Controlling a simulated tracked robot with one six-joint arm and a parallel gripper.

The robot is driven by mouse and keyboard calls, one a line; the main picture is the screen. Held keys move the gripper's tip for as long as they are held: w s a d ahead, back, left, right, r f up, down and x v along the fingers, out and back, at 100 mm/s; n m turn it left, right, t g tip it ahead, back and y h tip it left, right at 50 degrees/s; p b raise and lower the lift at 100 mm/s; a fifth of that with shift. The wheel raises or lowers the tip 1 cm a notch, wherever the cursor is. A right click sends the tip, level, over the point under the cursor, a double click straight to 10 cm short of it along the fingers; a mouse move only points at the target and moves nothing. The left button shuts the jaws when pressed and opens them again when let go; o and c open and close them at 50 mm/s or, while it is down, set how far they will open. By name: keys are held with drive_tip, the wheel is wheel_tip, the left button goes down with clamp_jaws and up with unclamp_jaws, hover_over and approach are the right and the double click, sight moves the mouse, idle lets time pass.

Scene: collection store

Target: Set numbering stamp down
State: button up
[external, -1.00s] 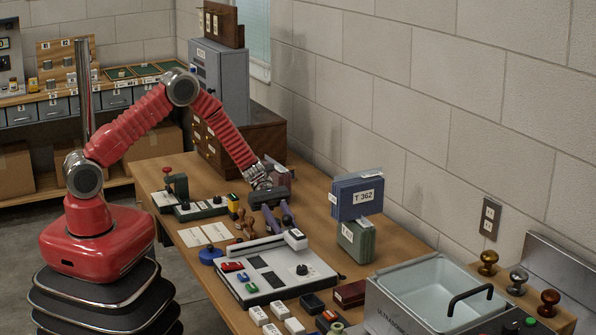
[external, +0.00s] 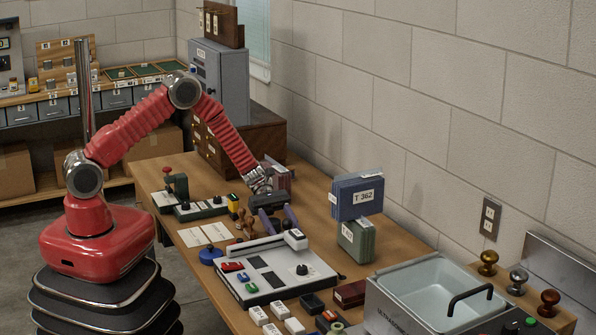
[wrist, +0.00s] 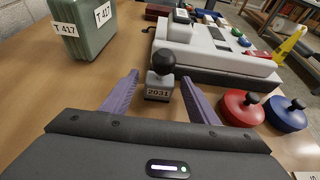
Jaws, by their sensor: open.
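The numbering stamp (wrist: 159,85) has a black ball knob on a grey body with a plate reading 2031. It stands upright on the wooden table in the wrist view, between and apart from the purple fingers. My gripper (wrist: 160,88) is open, with one finger on each side of the stamp and a visible gap on both sides. In the external view my gripper (external: 279,222) is low over the table, behind the white machine. I cannot make out the stamp there.
The white machine (wrist: 215,50) stands just beyond the stamp. A red knobbed disc (wrist: 240,108) and a blue one (wrist: 286,114) lie to the right. A green box (wrist: 82,35) labelled T 417 stands at the left. Bare table lies between the box and my gripper.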

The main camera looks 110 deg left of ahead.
drive_tip(key=shift+r, duration=0.1)
drive_tip(key=v, duration=1.2)
idle(0.6)
drive_tip(key=s+d+r+m+g+y, duration=0.1)
drive_tip(key=s+d+r+m+g, duration=0.15)
drive_tip(key=d+r+m, duration=0.6)
drive_tip(key=s+d+r+m+g+y, duration=0.1)
drive_tip(key=d+r+m+g, duration=0.3)
drive_tip(key=d, duration=0.8)
drive_tip(key=s+d+r+m+t+y, duration=0.1)
drive_tip(key=s+d+r+m+y, duration=0.2)
drive_tip(key=s+d+r+m, duration=0.2)
drive_tip(key=s+d+r+m+t+y, duration=0.1)
drive_tip(key=s+d+r+m+y, duration=0.3)
drive_tip(key=s+d+m, duration=0.3)
drive_tip(key=s+r+m, duration=0.1)
drive_tip(key=s+m, duration=0.1)
drive_tip(key=s, duration=0.3)
drive_tip(key=shift+d+t, duration=0.35)
